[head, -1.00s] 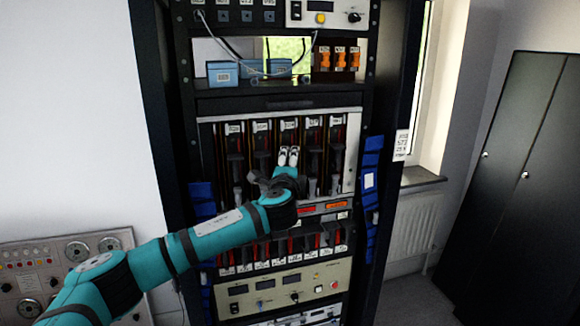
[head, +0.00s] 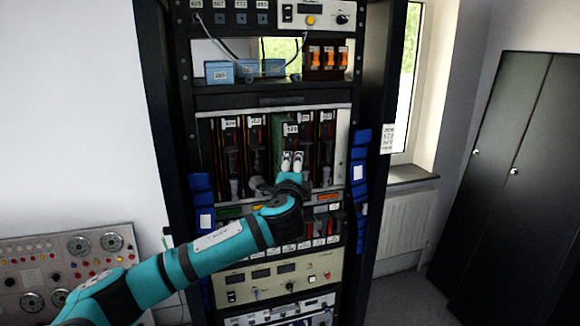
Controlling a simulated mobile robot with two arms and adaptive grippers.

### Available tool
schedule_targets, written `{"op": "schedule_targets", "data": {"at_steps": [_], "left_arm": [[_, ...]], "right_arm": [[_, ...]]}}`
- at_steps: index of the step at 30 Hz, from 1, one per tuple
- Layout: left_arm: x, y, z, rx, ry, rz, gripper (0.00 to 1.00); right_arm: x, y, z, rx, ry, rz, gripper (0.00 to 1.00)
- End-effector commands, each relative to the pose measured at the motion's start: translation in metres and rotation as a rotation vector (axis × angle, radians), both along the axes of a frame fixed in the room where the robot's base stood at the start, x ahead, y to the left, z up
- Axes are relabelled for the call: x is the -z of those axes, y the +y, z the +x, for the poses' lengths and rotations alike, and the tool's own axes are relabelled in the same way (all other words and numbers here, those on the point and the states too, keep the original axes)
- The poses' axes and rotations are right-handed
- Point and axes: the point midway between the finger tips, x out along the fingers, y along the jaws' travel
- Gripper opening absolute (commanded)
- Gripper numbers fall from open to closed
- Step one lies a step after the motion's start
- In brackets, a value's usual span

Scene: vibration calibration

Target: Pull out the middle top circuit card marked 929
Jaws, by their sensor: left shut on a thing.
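The middle top circuit card (head: 283,131) stands out from the front of the upper card cage, and its green side face shows. Its white label is at the top front edge, too small to read for certain. My left gripper (head: 292,158) is shut on the lower front of this card, and its fingers hide the part they hold. The card looks upright and partly out of its slot; its rear end is hidden. My right gripper is not in view.
Other cards flank it closely in the upper card cage (head: 344,150). A lower row of cards sits beneath. A control panel (head: 65,270) is at the lower left, and a dark cabinet (head: 510,200) is at the right.

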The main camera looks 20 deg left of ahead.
Motion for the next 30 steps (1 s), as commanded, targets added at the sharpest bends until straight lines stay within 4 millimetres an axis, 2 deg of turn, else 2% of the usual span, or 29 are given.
{"op": "schedule_targets", "data": {"at_steps": [5, 10, 11, 15, 23, 26, 30], "left_arm": [[0.002, -0.001, -0.003, 0.0, 0.004, 0.005, 0.0], [0.003, -0.001, -0.002, -0.001, 0.006, 0.006, 0.0], [0.003, -0.001, -0.002, -0.001, 0.006, 0.005, 0.57], [0.003, -0.001, -0.002, -0.001, 0.005, 0.005, 0.74], [0.0, -0.001, -0.002, -0.001, -0.001, 0.004, 0.74], [-0.001, -0.001, -0.003, -0.001, -0.002, 0.005, 0.74], [-0.001, -0.003, -0.014, 0.001, -0.001, 0.004, 0.74]], "right_arm": [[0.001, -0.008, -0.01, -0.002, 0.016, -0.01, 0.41], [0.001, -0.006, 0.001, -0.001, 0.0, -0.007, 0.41], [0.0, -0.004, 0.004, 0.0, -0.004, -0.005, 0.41], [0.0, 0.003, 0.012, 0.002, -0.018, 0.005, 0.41], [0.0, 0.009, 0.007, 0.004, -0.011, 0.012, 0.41], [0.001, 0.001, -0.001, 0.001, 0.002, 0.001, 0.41], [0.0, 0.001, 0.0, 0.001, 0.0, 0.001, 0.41]]}}
